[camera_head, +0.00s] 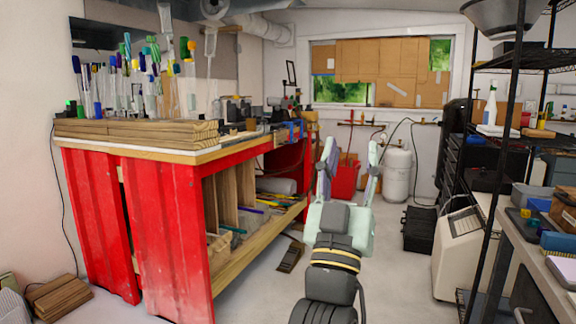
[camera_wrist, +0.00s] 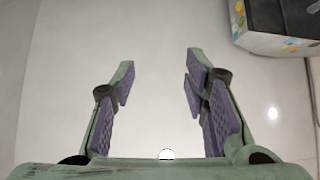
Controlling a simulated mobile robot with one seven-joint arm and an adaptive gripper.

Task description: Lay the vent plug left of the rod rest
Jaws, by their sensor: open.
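My gripper (camera_head: 348,152) is open and empty, held out in front of me over the grey floor, with its fingers pointing up and away in the head view. In the wrist view my gripper (camera_wrist: 160,78) has its two purple-padded fingers wide apart, with only pale bare surface between them. I cannot make out the vent plug or the rod rest in either view. Many glass rods and tubes with coloured ends (camera_head: 130,80) stand upright at the back of the red workbench on the left, well apart from my gripper.
The red workbench (camera_head: 170,235) fills the left, with stacked wood boards (camera_head: 135,131) on top. A grey counter (camera_head: 530,255) with boxes and a black wire shelf (camera_head: 500,150) stand at the right. A beige machine (camera_head: 455,250) stands beside them. The floor between is mostly clear.

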